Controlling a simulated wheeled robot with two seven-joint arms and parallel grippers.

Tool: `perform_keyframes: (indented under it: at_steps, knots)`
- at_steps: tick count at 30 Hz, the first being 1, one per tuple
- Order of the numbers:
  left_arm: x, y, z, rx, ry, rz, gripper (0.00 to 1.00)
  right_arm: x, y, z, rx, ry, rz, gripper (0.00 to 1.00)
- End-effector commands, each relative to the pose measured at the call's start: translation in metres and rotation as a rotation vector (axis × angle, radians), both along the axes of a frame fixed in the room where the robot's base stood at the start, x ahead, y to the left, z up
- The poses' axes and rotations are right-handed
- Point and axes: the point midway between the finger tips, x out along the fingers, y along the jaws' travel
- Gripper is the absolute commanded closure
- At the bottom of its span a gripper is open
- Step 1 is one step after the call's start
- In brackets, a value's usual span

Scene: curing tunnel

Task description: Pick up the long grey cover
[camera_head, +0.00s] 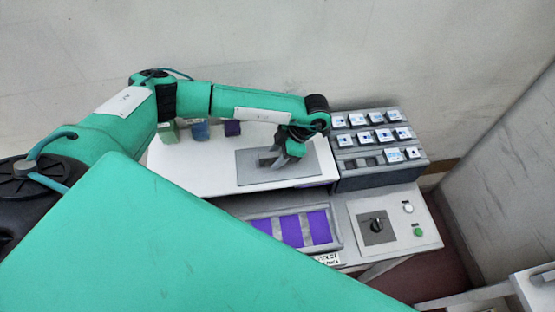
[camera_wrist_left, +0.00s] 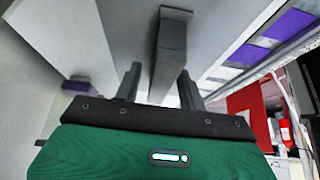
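The long grey cover (camera_wrist_left: 171,48) is a narrow grey bar. In the left wrist view it runs away from the camera between the two fingers of my left gripper (camera_wrist_left: 159,88). The left finger stands apart from it; the right finger is close to its side, and I cannot tell whether they touch. In the head view my left gripper (camera_head: 276,160) is low over a grey mat (camera_head: 250,179) on the white table, fingers open. The cover is mostly hidden there by the gripper. My right gripper is not in view.
Green (camera_head: 168,133), blue (camera_head: 200,131) and purple (camera_head: 232,128) blocks stand at the table's back. A grey rack (camera_head: 383,180) of white tiles is to the right. In front are a tray (camera_head: 338,238) with purple panels and a control panel (camera_head: 398,240) with a knob.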

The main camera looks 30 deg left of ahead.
Motion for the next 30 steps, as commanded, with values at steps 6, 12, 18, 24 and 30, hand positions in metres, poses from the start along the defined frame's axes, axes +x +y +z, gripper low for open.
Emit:
perform_keyframes:
  at_steps: [6, 12, 18, 24, 30]
  knots:
    - [0.000, 0.000, 0.000, 0.000, 0.000, 0.000, 1.00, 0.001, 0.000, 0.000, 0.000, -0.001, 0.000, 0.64]
    - [0.000, 0.000, 0.001, 0.000, 0.000, 0.001, 1.00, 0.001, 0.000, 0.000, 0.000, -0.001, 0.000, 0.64]
    - [0.001, 0.000, 0.005, -0.001, -0.002, 0.001, 1.00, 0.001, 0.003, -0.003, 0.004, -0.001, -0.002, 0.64]
    - [0.001, 0.000, 0.028, -0.001, -0.005, -0.001, 1.00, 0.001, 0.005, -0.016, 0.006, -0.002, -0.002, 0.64]
    - [0.002, 0.000, 0.074, -0.001, -0.006, 0.000, 1.00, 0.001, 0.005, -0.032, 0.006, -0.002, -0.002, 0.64]
